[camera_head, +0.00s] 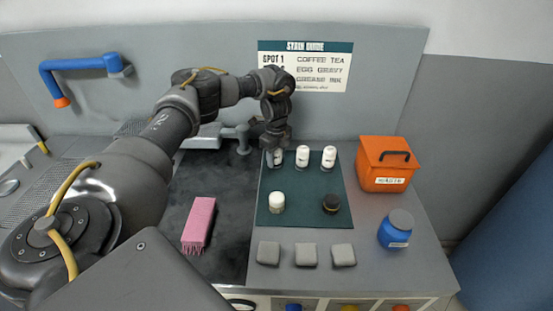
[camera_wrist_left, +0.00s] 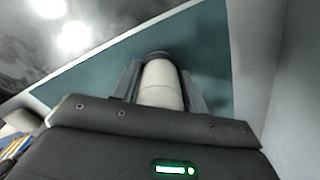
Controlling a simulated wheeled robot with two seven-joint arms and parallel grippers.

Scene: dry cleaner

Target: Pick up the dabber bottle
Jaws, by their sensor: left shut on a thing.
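My left gripper (camera_head: 276,148) reaches down over the back left corner of the dark green mat (camera_head: 296,181). It is shut on a white bottle, the dabber bottle (camera_head: 277,159), whose upper part is partly hidden by the gripper. In the left wrist view the pale, round bottle (camera_wrist_left: 161,84) with a dark end lies between the two fingers of the left gripper (camera_wrist_left: 160,88). I cannot tell whether it touches the mat. My right gripper is not in view.
Two similar white bottles (camera_head: 302,156) (camera_head: 328,158) stand right of the held one. An orange bin (camera_head: 385,165), blue jar (camera_head: 395,231), grey pads (camera_head: 306,254) and pink brush (camera_head: 199,222) surround the mat.

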